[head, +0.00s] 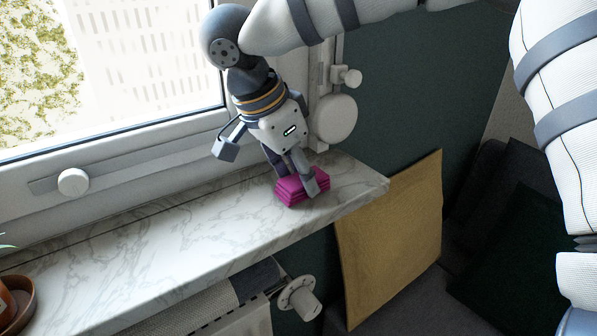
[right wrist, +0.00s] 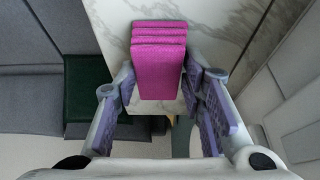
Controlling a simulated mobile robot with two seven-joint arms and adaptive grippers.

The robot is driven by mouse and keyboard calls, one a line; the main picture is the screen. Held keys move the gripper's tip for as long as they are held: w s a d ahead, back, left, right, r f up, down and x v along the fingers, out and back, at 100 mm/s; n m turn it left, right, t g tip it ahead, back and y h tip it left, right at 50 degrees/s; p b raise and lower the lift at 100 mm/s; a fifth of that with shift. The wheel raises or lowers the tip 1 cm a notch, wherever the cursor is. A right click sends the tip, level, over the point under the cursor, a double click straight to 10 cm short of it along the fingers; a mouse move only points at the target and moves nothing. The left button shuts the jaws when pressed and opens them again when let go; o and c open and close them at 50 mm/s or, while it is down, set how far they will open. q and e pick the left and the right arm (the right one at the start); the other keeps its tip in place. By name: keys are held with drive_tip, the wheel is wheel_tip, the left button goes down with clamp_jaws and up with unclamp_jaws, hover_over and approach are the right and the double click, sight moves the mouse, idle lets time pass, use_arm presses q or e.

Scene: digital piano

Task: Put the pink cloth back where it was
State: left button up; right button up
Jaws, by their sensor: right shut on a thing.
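The pink cloth (head: 290,193) is a folded magenta stack near the right end of the marble windowsill (head: 180,232). My right gripper (head: 297,180) points down at it from above, with one finger on each side. In the right wrist view the folded cloth (right wrist: 158,72) sits between the two fingers (right wrist: 158,90), which are shut on it. The cloth looks to be at the sill surface; I cannot tell if it rests on it or is just above. My left gripper is not in view.
The window frame (head: 130,135) with a round white knob (head: 73,182) runs behind the sill. A terracotta pot (head: 18,300) stands at the far left. A yellow cushion (head: 390,235) and dark sofa lie beyond the sill's right end. A radiator valve (head: 298,297) is below. The middle sill is clear.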

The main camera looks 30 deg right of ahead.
drive_tip(key=o, duration=1.1)
drive_tip(key=shift+f, duration=0.15)
drive_tip(key=v, duration=1.2)
drive_tip(key=shift+r, duration=0.25)
